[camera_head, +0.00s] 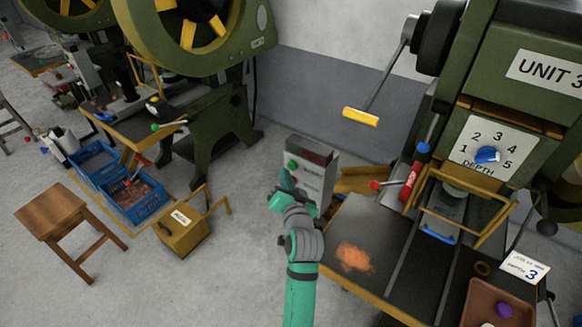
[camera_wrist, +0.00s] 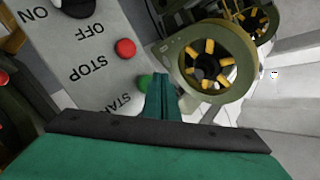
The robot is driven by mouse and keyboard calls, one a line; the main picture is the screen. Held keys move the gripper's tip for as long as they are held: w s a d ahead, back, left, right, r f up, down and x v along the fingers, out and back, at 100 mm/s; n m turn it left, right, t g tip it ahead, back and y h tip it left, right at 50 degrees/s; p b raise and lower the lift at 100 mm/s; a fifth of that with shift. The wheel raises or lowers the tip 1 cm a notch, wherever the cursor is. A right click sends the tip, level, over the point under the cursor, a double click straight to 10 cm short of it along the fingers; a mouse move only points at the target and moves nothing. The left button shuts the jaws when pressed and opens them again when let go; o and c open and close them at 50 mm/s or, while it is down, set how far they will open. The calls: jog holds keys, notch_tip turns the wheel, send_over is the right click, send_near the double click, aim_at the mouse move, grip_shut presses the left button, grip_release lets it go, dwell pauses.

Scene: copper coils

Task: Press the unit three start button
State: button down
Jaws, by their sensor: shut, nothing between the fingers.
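A grey control box (camera_head: 318,180) stands beside the press marked UNIT 3 (camera_head: 545,73). A green button (camera_head: 292,165) shows on it just above my gripper (camera_head: 284,177). In the wrist view the box's panel (camera_wrist: 85,50) carries ON, OFF, STOP and START labels, partly cut off. The red button (camera_wrist: 125,48) is by STOP. The green button beside START (camera_wrist: 146,84) lies immediately left of my gripper's fingertips (camera_wrist: 160,75), partly hidden by them. The fingers are shut and empty. I cannot tell whether they touch the button.
The press table (camera_head: 385,262) with copper-coloured dust is right of my arm. A yellow-handled lever (camera_head: 361,116) hangs above and behind the box. A wooden stool (camera_head: 52,215), blue crates (camera_head: 122,215) and a yellow box (camera_head: 182,236) stand left. Floor between them and my arm is clear.

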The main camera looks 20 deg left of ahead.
jog(key=shift+s+a, duration=0.3)
jog(key=shift+s, duration=0.5)
jog(key=shift+s+a, duration=0.25)
jog(key=shift+s, duration=0.5)
jog(key=shift+s+a, duration=0.3)
jog(key=shift+s, duration=0.5)
jog(key=s+d+f+h, duration=0.2)
jog(key=s+d+f, duration=0.5)
jog(key=s, duration=0.3)
jog(key=s+d+f+h, duration=0.2)
jog(key=s+d+f, duration=0.45)
jog(key=s, duration=0.25)
jog(key=s+d+r+n+h, duration=0.1)
jog(key=s+d, duration=0.1)
jog(key=s, duration=1)
jog(key=s+d+r+n+h, duration=0.1)
jog(key=s+d+h, duration=0.1)
jog(key=s, duration=0.9)
jog(key=shift+s+d+t, duration=0.3)
jog(key=shift+s+d, duration=0.1)
jog(key=shift+d, duration=0.4)
